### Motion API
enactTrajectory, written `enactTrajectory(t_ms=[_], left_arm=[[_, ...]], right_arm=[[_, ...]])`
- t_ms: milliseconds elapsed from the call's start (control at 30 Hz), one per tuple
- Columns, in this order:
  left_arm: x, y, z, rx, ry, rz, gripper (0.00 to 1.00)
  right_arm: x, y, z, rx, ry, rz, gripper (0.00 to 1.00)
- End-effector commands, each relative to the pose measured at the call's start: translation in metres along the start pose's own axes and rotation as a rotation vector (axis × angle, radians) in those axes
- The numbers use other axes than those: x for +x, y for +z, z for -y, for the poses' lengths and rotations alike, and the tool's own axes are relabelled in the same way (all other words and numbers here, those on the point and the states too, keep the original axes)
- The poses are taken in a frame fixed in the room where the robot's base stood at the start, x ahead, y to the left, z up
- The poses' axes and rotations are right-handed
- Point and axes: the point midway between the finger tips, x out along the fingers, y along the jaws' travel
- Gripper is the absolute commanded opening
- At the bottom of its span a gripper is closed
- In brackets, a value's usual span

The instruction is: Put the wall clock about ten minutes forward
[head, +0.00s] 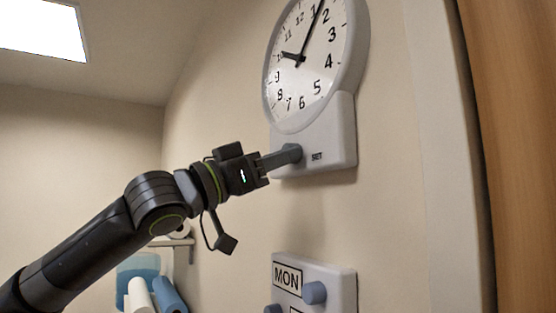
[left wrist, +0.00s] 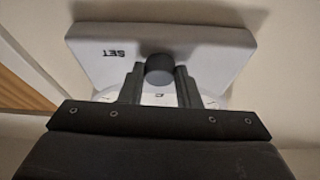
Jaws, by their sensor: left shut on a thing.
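The white wall clock (head: 308,62) hangs at the upper right in the head view, its top cut off by the picture edge. Its short black hand points near the 10, and its long hand points between the 1 and the 2. A white box marked SET (head: 335,140) sits under the dial. My left gripper (head: 287,156) reaches the box from the left. In the left wrist view its two fingers (left wrist: 159,85) are shut on the dark round set knob (left wrist: 159,68), one on each side. My right gripper is not in view.
Below the clock, a white panel reading MON (head: 342,291) with blue-grey knobs is on the wall. A wooden door or frame (head: 515,120) stands at the right. At the lower left are a shelf (head: 184,242) and rolls (head: 140,296). The wall between clock and panel is bare.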

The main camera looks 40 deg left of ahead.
Motion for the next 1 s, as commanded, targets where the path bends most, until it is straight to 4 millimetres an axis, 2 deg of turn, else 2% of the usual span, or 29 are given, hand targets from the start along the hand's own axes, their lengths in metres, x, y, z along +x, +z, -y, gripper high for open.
enactTrajectory(t_ms=[1000], left_arm=[[0.0008,-0.0039,0.0064,0.570,0.240,-0.008,0.07]], right_arm=[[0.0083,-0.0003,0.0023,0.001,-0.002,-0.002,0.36]])
